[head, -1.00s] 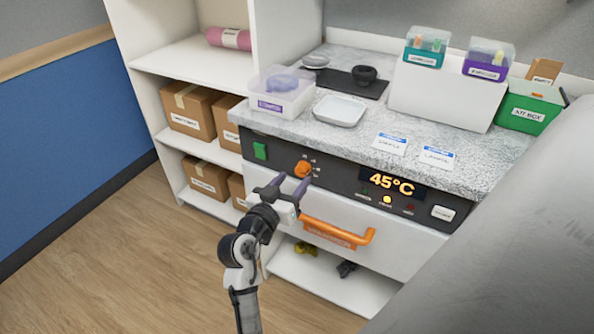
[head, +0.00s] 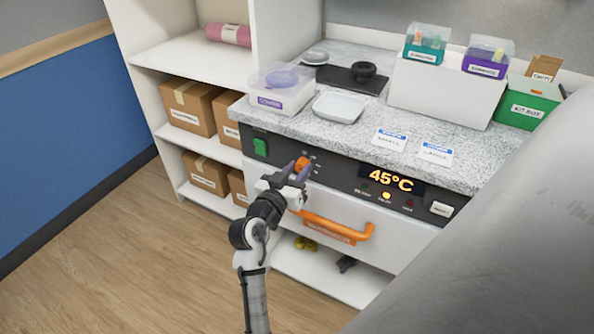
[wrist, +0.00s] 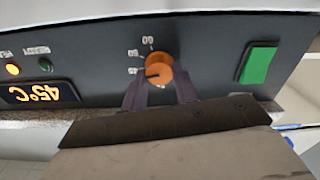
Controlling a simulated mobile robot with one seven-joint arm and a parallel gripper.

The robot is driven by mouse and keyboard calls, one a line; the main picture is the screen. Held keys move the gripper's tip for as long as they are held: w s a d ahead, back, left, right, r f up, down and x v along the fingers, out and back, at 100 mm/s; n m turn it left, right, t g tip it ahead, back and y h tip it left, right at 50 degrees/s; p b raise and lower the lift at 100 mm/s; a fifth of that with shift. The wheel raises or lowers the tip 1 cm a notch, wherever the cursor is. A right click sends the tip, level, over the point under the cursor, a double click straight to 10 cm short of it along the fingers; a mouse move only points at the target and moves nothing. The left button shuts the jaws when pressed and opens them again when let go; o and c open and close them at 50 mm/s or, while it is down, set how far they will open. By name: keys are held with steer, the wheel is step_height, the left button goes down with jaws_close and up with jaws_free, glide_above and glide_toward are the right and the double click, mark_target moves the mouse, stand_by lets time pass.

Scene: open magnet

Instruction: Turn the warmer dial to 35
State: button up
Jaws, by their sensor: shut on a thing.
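The warmer dial (head: 302,163) is an orange round knob on the dark control panel (head: 338,176). In the wrist view, which is upside down, the dial (wrist: 158,70) has a dark pointer line toward the lowest visible mark, with numbers printed beside it. The display (head: 391,182) reads 45°C and also shows inverted in the wrist view (wrist: 40,93). My gripper (head: 297,173) is at the dial, its two purple fingers on either side of it and shut on it. The fingers hide part of the dial's rim.
An orange drawer handle (head: 338,230) sticks out just below my gripper. A green switch (head: 260,147) is left of the dial. Of the small lights, the amber one (head: 386,196) is lit. The counter above holds a white tray (head: 340,107) and a clear lidded box (head: 281,90).

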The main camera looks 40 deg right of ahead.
steer(key=n+p, duration=0.2)
steer(key=n, duration=0.1)
steer(key=shift+w+r+n, duration=0.1)
steer(key=shift+n, duration=0.3)
steer(key=n+p, duration=0.2)
steer(key=n, duration=0.2)
steer(key=shift+n, duration=0.3)
steer(key=n+p, duration=0.2)
steer(key=n, duration=0.1)
steer(key=shift+a+n+p, duration=0.1)
steer(key=shift+n+p, duration=0.2)
steer(key=shift+p, duration=0.1)
steer(key=shift+f+n+p, duration=0.2)
steer(key=shift+n+p, duration=0.95)
steer(key=shift+n, duration=0.75)
steer(key=o, duration=1)
